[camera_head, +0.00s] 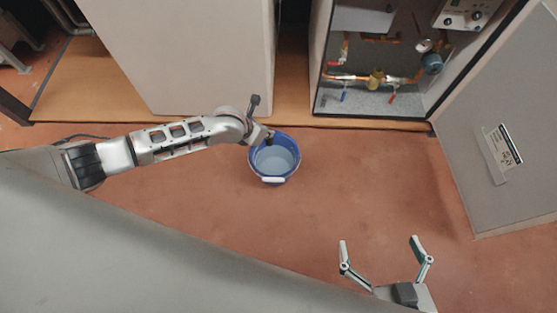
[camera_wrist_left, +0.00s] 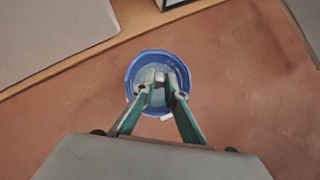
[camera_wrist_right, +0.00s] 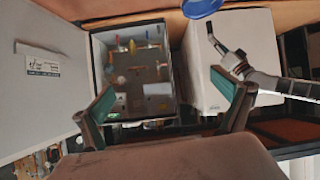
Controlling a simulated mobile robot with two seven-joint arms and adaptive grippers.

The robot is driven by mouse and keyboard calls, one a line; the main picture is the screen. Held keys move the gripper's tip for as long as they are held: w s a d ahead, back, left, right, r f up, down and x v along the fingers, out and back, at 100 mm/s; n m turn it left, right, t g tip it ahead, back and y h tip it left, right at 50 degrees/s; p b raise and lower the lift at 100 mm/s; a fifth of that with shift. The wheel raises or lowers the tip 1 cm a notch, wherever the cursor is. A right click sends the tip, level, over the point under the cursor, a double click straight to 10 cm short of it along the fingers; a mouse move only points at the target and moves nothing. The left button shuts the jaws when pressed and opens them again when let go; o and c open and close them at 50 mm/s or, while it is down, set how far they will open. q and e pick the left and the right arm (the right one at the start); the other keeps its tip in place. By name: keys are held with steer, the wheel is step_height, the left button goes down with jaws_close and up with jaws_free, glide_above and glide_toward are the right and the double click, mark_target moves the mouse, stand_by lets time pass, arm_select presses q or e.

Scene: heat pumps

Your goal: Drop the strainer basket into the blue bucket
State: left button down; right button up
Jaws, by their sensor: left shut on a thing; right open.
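The blue bucket (camera_head: 294,170) stands on the floor in front of the cabinets, with a pale inside and a white handle grip. My left gripper (camera_head: 269,138) is over the far edge of the bucket in the head view. In the left wrist view its fingers (camera_wrist_left: 160,84) are shut on a small pale thing (camera_wrist_left: 159,77), apparently the strainer basket, with the bucket (camera_wrist_left: 131,78) behind and below it. The basket's details are too small to tell. My right gripper (camera_head: 383,262) is open and empty, low in the head view, away from the bucket.
An open heat pump cabinet (camera_head: 350,98) with copper pipes, a brass fitting (camera_head: 376,78) and gauges stands behind, right of the bucket. Its door (camera_head: 500,120) is swung out at right. A closed pale cabinet (camera_head: 185,55) stands at left. The floor (camera_head: 370,185) between is clear.

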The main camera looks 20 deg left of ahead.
arm_select(q)
steer(key=f+b, duration=0.1)
steer(key=f, duration=0.3)
steer(key=shift+s+b, duration=0.4)
steer(key=shift+w+f+b, duration=0.15)
steer(key=shift+f+b, duration=0.45)
steer(key=shift+f, duration=0.35)
steer(key=shift+w, duration=0.15)
steer(key=shift+w+r, duration=0.1)
steer(key=c, duration=2)
jaws_free()
glide_toward(267, 140)
steer(key=shift+v, duration=1.05)
arm_select(e)
steer(key=shift+w+a+r+m+t+y, duration=0.15)
steer(key=shift+w+a+r+m, duration=0.15)
steer(key=shift+a+r, duration=0.25)
steer(key=shift+w+a+r+m+t+y, duration=0.2)
steer(key=shift+w+a+r, duration=0.15)
steer(key=shift+a, duration=0.35)
